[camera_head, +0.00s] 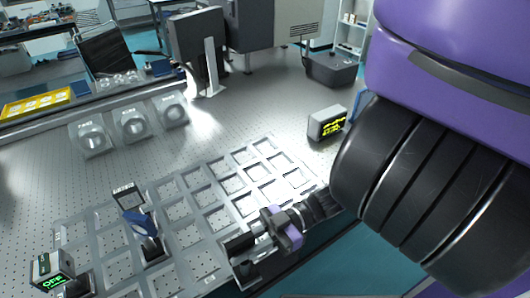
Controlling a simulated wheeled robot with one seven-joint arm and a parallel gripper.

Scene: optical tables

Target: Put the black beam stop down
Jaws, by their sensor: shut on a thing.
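My gripper (268,236), black with purple parts, reaches in from the right at the front of the table. It is shut on a dark cylindrical piece that looks like the black beam stop (239,244). The beam stop is at the front edge of a pale grid of square compartments (213,217). I cannot tell whether its underside touches the grid or hangs just above it. The gripper hides part of it.
A blue-faced optic (140,222), a small framed plate (127,195) and a box with a green display (51,270) stand at the grid's left. A yellow-trace display (328,122) stands right. Three ring mounts (133,125) stand behind. Many compartments are empty.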

